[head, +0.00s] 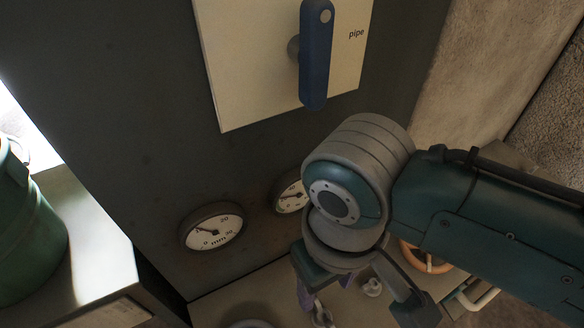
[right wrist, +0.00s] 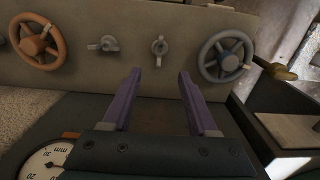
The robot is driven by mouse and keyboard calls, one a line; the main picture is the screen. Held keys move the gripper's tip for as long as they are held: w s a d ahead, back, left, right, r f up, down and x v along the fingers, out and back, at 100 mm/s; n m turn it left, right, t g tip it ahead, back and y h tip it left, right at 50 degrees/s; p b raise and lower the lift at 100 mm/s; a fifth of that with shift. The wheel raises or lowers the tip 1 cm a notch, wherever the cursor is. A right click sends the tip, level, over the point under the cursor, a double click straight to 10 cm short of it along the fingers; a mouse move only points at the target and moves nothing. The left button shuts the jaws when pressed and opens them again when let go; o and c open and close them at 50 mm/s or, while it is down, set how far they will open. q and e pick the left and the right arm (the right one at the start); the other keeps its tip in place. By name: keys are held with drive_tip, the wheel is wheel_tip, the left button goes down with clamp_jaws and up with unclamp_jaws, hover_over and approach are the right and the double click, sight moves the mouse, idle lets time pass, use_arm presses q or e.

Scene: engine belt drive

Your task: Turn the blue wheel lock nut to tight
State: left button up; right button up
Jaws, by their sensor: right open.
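The blue wheel (right wrist: 226,56) is a blue-grey handwheel on a pale panel, right of centre in the right wrist view. A small grey wing-shaped lock nut (right wrist: 159,48) stands to its left on the same panel, its wing close to upright in the picture. My right gripper (right wrist: 160,73) is open, with its two purple fingers apart and nothing between them. The lock nut shows in the gap beyond the fingertips, apart from them. In the head view my right arm and gripper hide part of the panel. My left gripper is not in view.
An orange wheel (right wrist: 37,42) and a second grey wing nut (right wrist: 103,44) share the panel. Two round gauges, one clear in the head view (head: 212,230), sit on a dark wall. Above them hangs a blue pipe lever (head: 316,55). A green container (head: 28,235) stands at left.

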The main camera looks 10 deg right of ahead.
sight(323, 316)
drive_tip(key=f+b, duration=0.2)
drive_tip(key=f, duration=0.1)
drive_tip(key=f+b, duration=0.6)
drive_tip(key=f, duration=0.1)
drive_tip(key=shift+s+d, duration=0.15)
drive_tip(key=shift+s, duration=0.2)
drive_tip(key=shift+r, duration=0.1)
drive_tip(key=shift+c, duration=0.3)
clamp_jaws()
